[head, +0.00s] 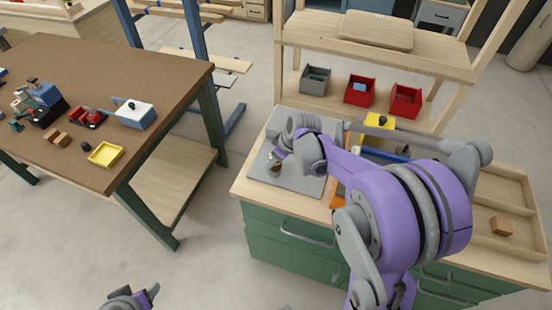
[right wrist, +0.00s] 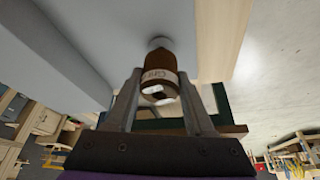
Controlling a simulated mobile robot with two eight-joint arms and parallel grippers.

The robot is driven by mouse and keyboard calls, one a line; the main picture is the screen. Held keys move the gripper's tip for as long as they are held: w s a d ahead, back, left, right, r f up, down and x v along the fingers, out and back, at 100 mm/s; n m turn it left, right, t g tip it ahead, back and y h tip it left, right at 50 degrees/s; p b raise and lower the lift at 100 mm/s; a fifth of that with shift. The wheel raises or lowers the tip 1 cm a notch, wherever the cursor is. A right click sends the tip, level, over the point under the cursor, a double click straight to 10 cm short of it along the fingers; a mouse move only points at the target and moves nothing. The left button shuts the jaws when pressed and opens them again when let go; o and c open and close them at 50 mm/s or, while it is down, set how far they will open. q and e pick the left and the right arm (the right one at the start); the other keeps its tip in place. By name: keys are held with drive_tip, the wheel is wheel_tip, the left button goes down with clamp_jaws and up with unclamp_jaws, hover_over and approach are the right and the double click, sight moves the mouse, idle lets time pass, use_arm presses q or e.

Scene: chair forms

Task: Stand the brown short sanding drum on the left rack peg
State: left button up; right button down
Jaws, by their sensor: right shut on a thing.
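The brown sanding drum (right wrist: 157,72) has a pale printed band and sits between the fingers of my right gripper (right wrist: 159,78). It also shows as a small brown piece in the head view (head: 276,169). My right gripper (head: 277,160) is shut on it above the grey board (head: 300,182) on the green cabinet. A short pale grey cylinder, perhaps a peg (right wrist: 159,43), shows just past the drum's far end. I cannot tell whether the drum touches it or is around it. My arm hides much of the board. My left gripper (head: 148,296) is at the bottom edge, partly cut off.
Grey (head: 315,79) and red bins (head: 360,89) stand on the shelf behind the cabinet. A wooden tray (head: 515,205) with a brown block (head: 501,226) is at the right. A brown-topped table (head: 110,75) with several items is at the left. Open floor lies between table and cabinet.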

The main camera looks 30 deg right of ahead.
use_arm(q)
drive_tip(key=shift+s+f+b, duration=0.15)
drive_tip(key=shift+f+b, duration=0.25)
drive_tip(key=shift+f, duration=0.1)
drive_tip(key=shift+s+f+b, duration=0.15)
drive_tip(key=shift+f+b, duration=0.2)
drive_tip(key=shift+f, duration=0.15)
use_arm(e)
drive_tip(key=shift+f, duration=1.15)
unclamp_jaws()
use_arm(q)
drive_tip(key=shift+r, duration=0.1)
use_arm(e)
drive_tip(key=shift+r, duration=0.15)
drive_tip(key=shift+r+p, duration=2)
drive_tip(key=shift+r, duration=1.45)
use_arm(q)
drive_tip(key=r, duration=0.1)
drive_tip(key=w+r, duration=0.1)
drive_tip(key=r, duration=0.3)
drive_tip(key=shift+w, duration=0.4)
